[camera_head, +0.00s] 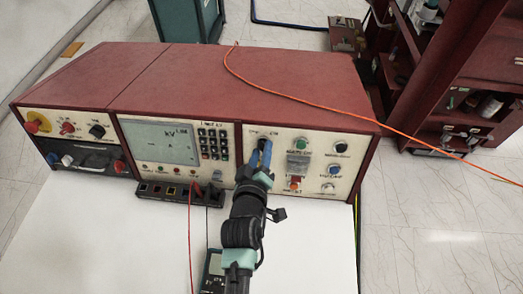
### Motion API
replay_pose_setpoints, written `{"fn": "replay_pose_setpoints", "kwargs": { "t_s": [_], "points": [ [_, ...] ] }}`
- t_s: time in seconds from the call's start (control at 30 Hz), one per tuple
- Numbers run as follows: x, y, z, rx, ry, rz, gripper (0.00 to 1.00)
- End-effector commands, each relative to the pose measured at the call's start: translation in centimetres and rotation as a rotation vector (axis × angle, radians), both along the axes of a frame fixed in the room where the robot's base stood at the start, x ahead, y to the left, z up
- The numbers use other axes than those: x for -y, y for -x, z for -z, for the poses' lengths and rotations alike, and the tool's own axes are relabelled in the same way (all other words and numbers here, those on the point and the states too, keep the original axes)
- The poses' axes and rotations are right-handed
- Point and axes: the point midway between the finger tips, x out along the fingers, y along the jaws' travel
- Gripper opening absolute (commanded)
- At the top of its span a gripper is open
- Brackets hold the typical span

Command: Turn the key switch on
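The key switch cannot be made out; the spot under those labels is covered by my fingers. The two fingers look close together. Whether they touch the panel or hold anything cannot be told.
Right of my gripper are a green button (302,144), a black knob (341,147), a blue button (333,170) and a red button (295,180). A display (160,142) and keypad (213,141) are to the left. An orange cable (300,102) crosses the console top.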

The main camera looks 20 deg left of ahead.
Motion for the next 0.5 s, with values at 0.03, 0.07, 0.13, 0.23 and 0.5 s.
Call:
{"fn": "replay_pose_setpoints", "kwargs": {
  "t_s": [0.03,0.07,0.13,0.23,0.5],
  "points": [
    [-0.06,-0.24,0.1,0.0,0.001,0.0,0.39],
    [-0.07,-0.32,0.14,0.0,0.001,0.0,0.39],
    [-0.11,-0.44,0.14,0.0,0.001,0.0,0.39],
    [-0.12,-0.47,0.13,0.0,0.001,0.0,0.39],
    [-0.12,-0.44,0.13,0.0,0.0,0.0,0.14]
  ]
}}
